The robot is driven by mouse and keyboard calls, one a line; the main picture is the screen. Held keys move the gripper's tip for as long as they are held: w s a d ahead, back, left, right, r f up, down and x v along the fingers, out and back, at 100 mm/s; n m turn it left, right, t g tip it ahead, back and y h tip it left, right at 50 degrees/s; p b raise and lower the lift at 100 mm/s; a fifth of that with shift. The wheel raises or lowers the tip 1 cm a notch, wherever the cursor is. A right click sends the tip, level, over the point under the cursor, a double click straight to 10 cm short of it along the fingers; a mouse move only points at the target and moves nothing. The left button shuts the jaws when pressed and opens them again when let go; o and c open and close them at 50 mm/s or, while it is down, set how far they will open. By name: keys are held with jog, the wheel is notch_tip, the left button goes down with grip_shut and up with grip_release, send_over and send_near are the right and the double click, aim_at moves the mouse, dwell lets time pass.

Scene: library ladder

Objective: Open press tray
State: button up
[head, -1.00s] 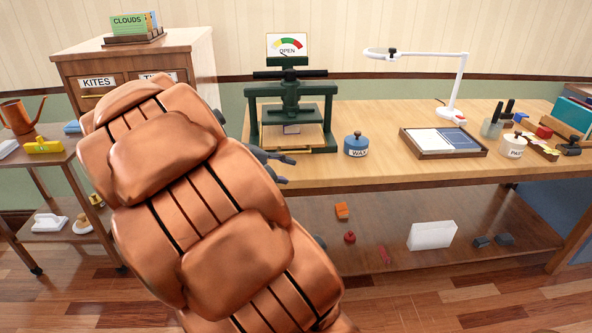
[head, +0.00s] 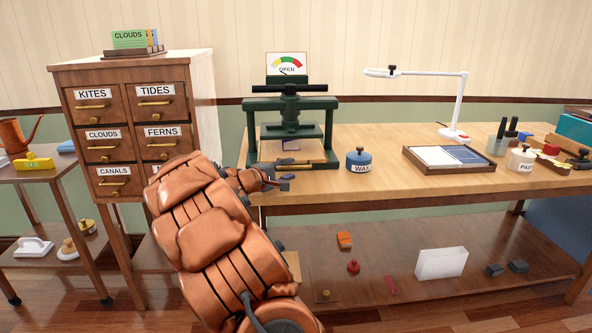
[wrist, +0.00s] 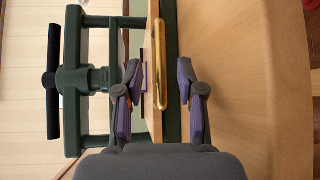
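The dark green press (head: 329,140) stands at the back left of the wooden table, with an "OPEN" dial sign (head: 287,69) above it. Its light wooden tray (head: 312,157) lies low between the posts; how far it is out I cannot tell. In the wrist view the press (wrist: 72,100) is at left, and the tray's brass bar handle (wrist: 160,60) runs up the middle. My gripper (wrist: 163,88) is open, its two purple-padded fingers on either side of the handle's line, not closed on it. In the head view my gripper (head: 277,178) is at the press's front left.
A blue wax jar (head: 358,160) stands right of the press. A framed tray (head: 450,159) and white lamp (head: 461,100) are farther right. A labelled drawer cabinet (head: 135,130) is at left. The table's front strip is largely clear.

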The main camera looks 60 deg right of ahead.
aim_at(294, 168)
jog(key=shift+s+d+f, duration=0.15)
jog(key=shift+d, duration=0.85)
jog(key=shift+s+d+f, duration=0.15)
jog(key=shift+d, duration=0.85)
grip_shut()
